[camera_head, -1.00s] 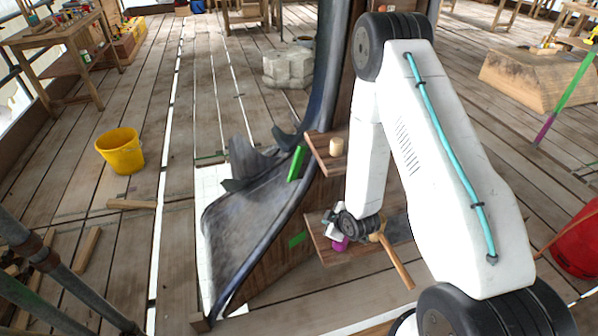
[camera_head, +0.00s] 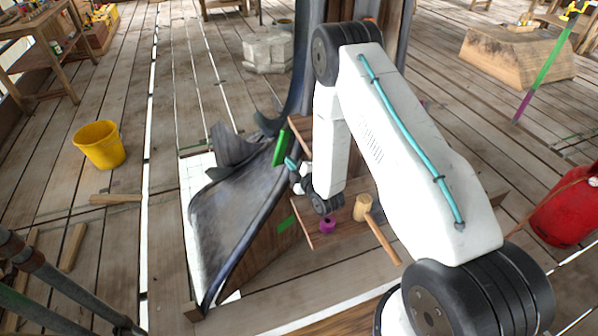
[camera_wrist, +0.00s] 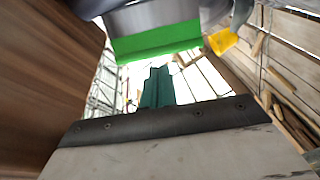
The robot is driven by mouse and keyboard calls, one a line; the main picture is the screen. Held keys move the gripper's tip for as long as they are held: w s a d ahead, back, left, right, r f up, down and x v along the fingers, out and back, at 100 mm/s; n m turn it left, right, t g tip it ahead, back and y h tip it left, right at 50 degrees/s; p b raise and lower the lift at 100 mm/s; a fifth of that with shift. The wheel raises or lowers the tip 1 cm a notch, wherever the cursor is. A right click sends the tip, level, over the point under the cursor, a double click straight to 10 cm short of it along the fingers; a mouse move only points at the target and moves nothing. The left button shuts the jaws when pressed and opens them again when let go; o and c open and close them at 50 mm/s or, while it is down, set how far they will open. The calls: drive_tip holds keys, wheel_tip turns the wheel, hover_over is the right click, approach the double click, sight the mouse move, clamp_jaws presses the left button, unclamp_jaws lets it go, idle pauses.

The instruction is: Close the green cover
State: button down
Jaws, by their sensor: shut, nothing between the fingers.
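The green cover (camera_head: 281,148) is a narrow bright green panel standing out at an angle from the edge of the dark curved spire piece (camera_head: 240,195). In the wrist view, a bright green band (camera_wrist: 160,43), apparently the cover, lies beyond my fingers. My gripper (camera_head: 291,163) has teal fingertips and is just below and right of the cover in the head view. In the wrist view, the fingers (camera_wrist: 157,88) are together and empty, with a visible gap below the green band. I cannot tell the exact distance. A flat green patch (camera_head: 286,223) is lower on the wooden side.
A lower wooden shelf (camera_head: 325,240) holds a purple ring (camera_head: 327,226) and a mallet (camera_head: 363,208). An upper shelf (camera_head: 301,133) is close to my gripper and partly hidden by my arm. A yellow bucket (camera_head: 99,145) stands far left on open floor.

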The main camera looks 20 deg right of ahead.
sight(280, 151)
drive_tip(key=x, duration=0.5)
drive_tip(key=shift+w, duration=0.2)
drive_tip(key=shift+w+h, duration=0.1)
drive_tip(key=shift+h, duration=0.2)
